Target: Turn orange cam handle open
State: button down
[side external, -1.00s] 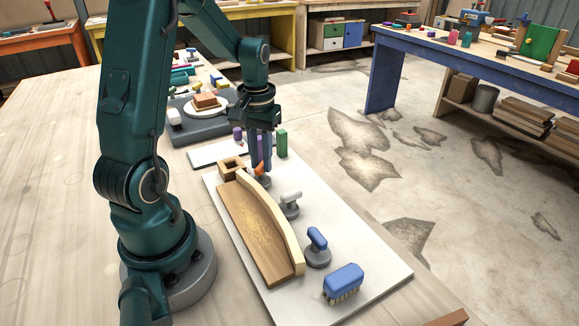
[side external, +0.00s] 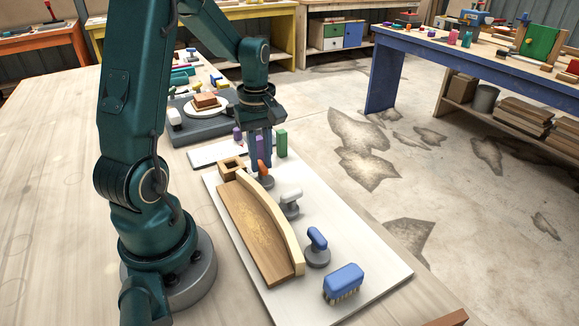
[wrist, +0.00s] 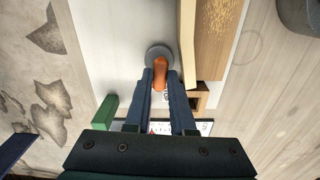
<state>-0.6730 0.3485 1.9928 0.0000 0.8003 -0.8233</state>
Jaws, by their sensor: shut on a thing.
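The orange cam handle (side external: 262,167) sits on a round grey base at the far end of the white board, beside the curved light wood strip (side external: 272,217). In the wrist view the handle (wrist: 161,72) stands between the two long blue-grey fingers, above its grey disc (wrist: 158,53). My gripper (wrist: 161,80) is shut on the handle, pointing down. In the side view my gripper (side external: 262,163) partly hides the handle. A white cam handle (side external: 290,196) and a blue cam handle (side external: 316,240) stand further along the strip's outer side.
A brown wood panel (side external: 245,225) lies inside the curve. A small square wooden box (side external: 231,168) is left of the gripper, and a green block (side external: 282,142) stands behind right. A blue brush (side external: 343,283) lies at the near end of the white board (side external: 385,268).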

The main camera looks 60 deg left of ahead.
aim_at(261, 164)
jog(key=shift+n, duration=0.5)
jog(key=c, duration=0.8)
grip_release()
jog(key=shift+o, duration=0.2)
jog(key=shift+r, duration=0.1)
jog(key=shift+r, duration=2.55)
